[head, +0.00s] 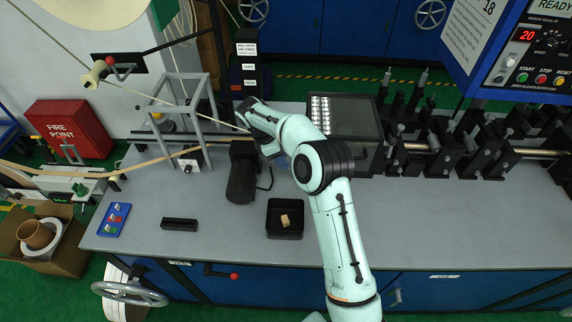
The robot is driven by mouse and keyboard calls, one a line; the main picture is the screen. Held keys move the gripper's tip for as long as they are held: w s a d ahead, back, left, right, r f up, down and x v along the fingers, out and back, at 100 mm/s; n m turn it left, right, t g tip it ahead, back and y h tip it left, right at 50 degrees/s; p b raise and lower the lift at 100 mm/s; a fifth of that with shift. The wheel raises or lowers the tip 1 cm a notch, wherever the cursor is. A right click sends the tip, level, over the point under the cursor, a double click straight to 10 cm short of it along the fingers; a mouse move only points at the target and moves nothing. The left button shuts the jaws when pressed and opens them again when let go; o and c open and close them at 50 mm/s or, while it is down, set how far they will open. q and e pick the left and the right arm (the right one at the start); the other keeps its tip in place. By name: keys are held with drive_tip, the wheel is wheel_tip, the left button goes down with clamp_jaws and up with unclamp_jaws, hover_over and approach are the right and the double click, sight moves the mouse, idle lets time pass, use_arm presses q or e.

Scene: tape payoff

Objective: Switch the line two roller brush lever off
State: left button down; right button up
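My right arm reaches up from the bottom middle, and its dark gripper (256,118) is at the foot of a black post (250,75) with small white labels, too small to read surely. The fingertips are not clear, so I cannot tell if it is open or shut. My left gripper is not in view. No lever is clearly marked as the line two roller brush lever. A red-knobbed lever (110,61) is on a black plate at the upper left. Another red-ended handle (233,276) is on the bench front. Part of the post base is hidden behind the gripper.
A grey frame (178,108) and a small switch box (189,160) stand left of the gripper. A black motor (241,182) is just below it. A dark screened box (345,118) and rollers (440,150) are to the right. The bench front (420,225) is mostly clear.

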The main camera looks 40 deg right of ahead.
drive_tip(key=x, duration=0.2)
drive_tip(key=shift+s+f, duration=0.35)
drive_tip(key=shift+d+f, duration=0.2)
drive_tip(key=shift+f, duration=0.1)
drive_tip(key=shift+w+f, duration=0.1)
drive_tip(key=shift+f, duration=0.1)
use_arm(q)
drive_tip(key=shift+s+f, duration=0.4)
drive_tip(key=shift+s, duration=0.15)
